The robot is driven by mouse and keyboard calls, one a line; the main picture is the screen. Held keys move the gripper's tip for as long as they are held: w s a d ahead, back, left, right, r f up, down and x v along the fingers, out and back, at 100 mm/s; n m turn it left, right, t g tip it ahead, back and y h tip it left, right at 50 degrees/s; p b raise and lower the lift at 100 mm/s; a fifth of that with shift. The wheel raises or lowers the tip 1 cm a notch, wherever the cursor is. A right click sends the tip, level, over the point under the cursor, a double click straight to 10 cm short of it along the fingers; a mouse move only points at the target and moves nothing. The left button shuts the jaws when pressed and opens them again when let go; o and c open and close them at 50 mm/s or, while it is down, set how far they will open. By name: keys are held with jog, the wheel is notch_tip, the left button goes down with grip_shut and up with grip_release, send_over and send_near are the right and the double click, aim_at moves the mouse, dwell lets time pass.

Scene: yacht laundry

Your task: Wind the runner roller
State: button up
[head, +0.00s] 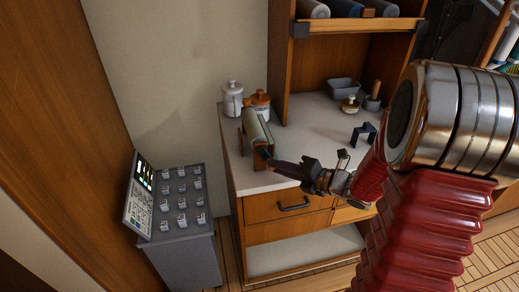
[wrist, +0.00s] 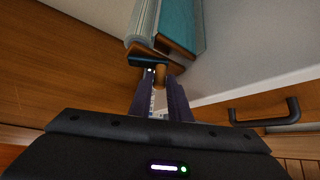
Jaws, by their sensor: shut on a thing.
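The runner roller (head: 257,133) stands on the left end of the pale counter, with a grey-green cloth roll and wooden end pieces. In the wrist view its teal and whitish cloth (wrist: 180,25) runs up to the top edge. A dark crank arm (wrist: 146,60) with a wooden knob (wrist: 160,76) sits at its near end. My gripper (head: 268,160) reaches in from the right and is shut on the crank knob. In the wrist view both fingers of my gripper (wrist: 161,84) stand on either side of the knob. The roller's far end is out of the wrist view.
A white jar (head: 232,98) and an orange-brown jar (head: 260,104) stand behind the roller. A blue bracket-like object (head: 364,133), a grey tub (head: 344,90) and a small bottle (head: 350,105) stand further right. A drawer handle (head: 293,203) projects below. A grey console (head: 180,215) stands left.

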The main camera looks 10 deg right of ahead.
jog(key=shift+a+f, duration=0.4)
jog(key=shift+a, duration=0.3)
jog(key=shift+s, duration=0.1)
jog(key=shift+a, duration=1.1)
jog(key=shift+a, duration=0.1)
jog(key=shift+a+r, duration=0.35)
jog(key=shift+a, duration=0.15)
jog(key=shift+a+r, duration=0.1)
jog(key=shift+r, duration=0.1)
